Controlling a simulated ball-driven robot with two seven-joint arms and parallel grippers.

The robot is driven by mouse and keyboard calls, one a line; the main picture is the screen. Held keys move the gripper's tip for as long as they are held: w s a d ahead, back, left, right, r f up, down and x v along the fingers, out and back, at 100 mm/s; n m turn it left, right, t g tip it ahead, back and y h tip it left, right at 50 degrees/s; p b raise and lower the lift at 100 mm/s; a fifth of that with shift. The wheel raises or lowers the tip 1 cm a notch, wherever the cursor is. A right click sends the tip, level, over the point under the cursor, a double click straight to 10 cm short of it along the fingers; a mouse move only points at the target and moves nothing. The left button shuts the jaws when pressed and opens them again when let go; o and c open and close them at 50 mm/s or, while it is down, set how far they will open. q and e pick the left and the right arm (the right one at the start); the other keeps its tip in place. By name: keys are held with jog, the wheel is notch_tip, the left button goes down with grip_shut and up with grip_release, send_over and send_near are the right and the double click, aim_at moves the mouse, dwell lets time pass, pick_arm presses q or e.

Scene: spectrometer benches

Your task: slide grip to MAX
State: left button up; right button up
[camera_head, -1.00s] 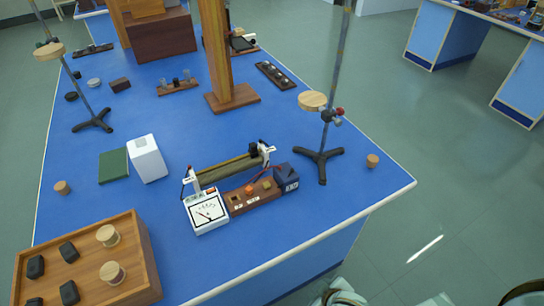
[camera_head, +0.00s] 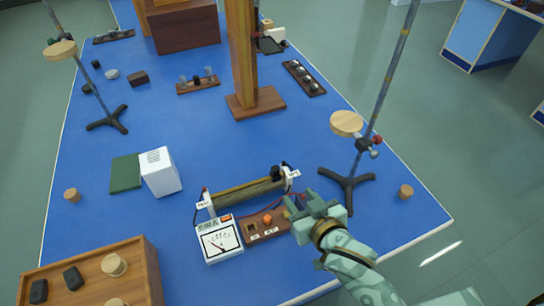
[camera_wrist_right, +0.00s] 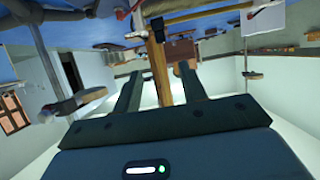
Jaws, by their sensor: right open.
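The slide rheostat (camera_head: 240,194) lies on the blue bench, a brown wound tube between white end pieces. Its black grip (camera_head: 276,173) sits near the right end. The left end piece carries a label (camera_head: 203,205) that seems to read MAX. My right gripper (camera_head: 302,203) is above the bench, just right of and nearer than the rheostat, apart from the grip. It hides the dark block at the right of the wooden base. In the right wrist view its two fingers (camera_wrist_right: 160,88) stand apart with nothing held. My left gripper is not in view.
A white meter (camera_head: 220,240) and a wooden base (camera_head: 262,226) with an orange knob stand in front of the rheostat. A ring stand (camera_head: 346,182) rises just right of it. A white box (camera_head: 160,172) stands left. A wooden tray (camera_head: 150,270) is front left.

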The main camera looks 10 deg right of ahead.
jog(key=b, duration=0.2)
send_near(276, 170)
jog(key=b+x, duration=0.2)
jog(key=x, duration=0.9)
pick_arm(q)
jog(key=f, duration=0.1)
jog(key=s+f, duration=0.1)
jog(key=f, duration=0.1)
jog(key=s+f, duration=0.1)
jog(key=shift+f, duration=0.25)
pick_arm(e)
jog(key=shift+d, duration=0.1)
